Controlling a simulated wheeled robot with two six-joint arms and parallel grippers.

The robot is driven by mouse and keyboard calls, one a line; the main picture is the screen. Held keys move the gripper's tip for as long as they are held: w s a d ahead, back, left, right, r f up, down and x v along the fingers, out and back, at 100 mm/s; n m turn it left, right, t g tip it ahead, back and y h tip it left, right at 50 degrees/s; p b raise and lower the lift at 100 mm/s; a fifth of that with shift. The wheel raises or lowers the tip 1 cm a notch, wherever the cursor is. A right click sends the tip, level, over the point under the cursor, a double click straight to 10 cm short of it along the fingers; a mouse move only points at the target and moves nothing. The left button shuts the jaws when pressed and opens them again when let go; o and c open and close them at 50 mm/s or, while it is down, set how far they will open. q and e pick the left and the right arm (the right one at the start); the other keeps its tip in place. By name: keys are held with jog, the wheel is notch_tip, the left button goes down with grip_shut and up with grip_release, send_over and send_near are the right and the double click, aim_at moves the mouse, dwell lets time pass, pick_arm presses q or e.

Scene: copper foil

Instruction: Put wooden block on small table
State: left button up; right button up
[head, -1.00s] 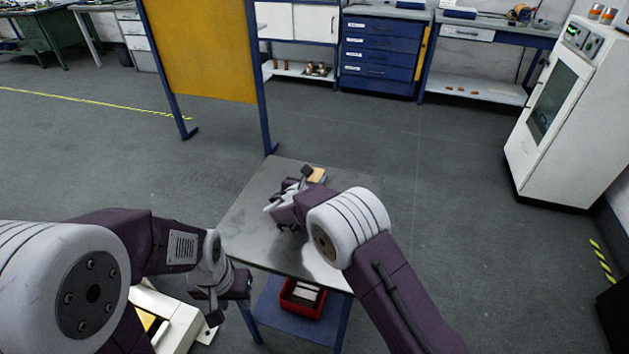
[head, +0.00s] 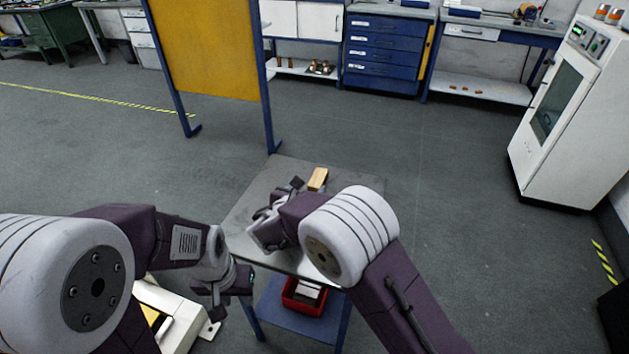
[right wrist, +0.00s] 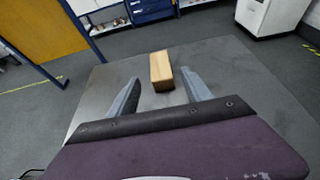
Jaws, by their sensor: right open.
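The wooden block (head: 318,179) lies on the grey top of the small table (head: 262,190), near its far edge. It also shows in the right wrist view (right wrist: 161,70), just beyond and between my right fingertips, not touching them. My right gripper (head: 277,202) is over the tabletop, left of and nearer than the block. In the right wrist view its two fingers (right wrist: 163,83) are spread apart with nothing between them. My left gripper (head: 218,304) hangs low, left of the table; its fingers are too small to judge.
A red bin (head: 304,296) stands on the table's blue lower shelf. A yellow panel on blue legs (head: 207,50) stands behind the table. A white cabinet (head: 560,115) is at the right. Blue drawers (head: 383,52) line the back. The floor right of the table is clear.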

jog(key=v, duration=0.3)
jog(key=shift+s, duration=0.15)
